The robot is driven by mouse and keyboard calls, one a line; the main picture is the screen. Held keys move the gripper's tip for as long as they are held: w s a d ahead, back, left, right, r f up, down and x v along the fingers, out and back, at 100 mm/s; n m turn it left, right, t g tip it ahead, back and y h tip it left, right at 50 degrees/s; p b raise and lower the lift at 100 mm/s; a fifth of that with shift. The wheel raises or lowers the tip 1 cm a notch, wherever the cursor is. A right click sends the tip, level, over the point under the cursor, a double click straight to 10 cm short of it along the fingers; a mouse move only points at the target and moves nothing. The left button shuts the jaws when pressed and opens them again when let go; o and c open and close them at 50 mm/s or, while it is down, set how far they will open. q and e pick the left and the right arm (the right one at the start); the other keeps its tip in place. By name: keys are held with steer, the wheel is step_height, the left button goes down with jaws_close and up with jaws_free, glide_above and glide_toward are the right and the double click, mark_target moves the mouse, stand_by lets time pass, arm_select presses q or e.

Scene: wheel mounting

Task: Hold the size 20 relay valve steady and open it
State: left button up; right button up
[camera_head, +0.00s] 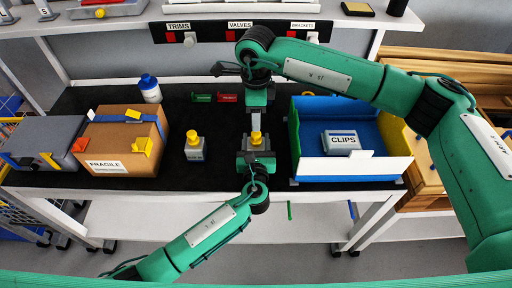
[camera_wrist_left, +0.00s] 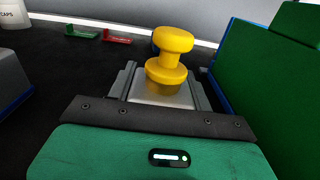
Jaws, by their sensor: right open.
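A relay valve with a yellow knob (camera_head: 256,136) and grey body stands at the middle of the black table top. My left gripper (camera_head: 257,158) reaches it from the front, its fingers on both sides of the grey body, shut on it. The yellow knob also shows upright in the left wrist view (camera_wrist_left: 168,62). My right gripper (camera_head: 257,118) points down just above the knob and is open; the exact gap to the knob is hard to tell. A second, similar valve (camera_head: 194,148) stands to the left. Its size marking is too small to read.
A cardboard box marked FRAGILE (camera_head: 122,140) and a grey case (camera_head: 40,145) lie at the left, with a white-and-blue bottle (camera_head: 149,88) behind. An open blue, green and white bin (camera_head: 350,170) holding a CLIPS box stands close at the right.

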mark_target(256, 133)
arm_select(q)
steer(key=shift+c, duration=1.2)
arm_select(e)
steer(key=shift+o, duration=0.9)
step_height(256, 133, up, 4)
steer(key=shift+n, duration=0.8)
step_height(256, 133, down, 12)
steer(key=shift+r, duration=0.15)
steer(key=c, duration=1.2)
steer(key=shift+c, duration=0.2)
steer(key=shift+r, duration=0.25)
jaws_close()
steer(key=shift+r, duration=0.95)
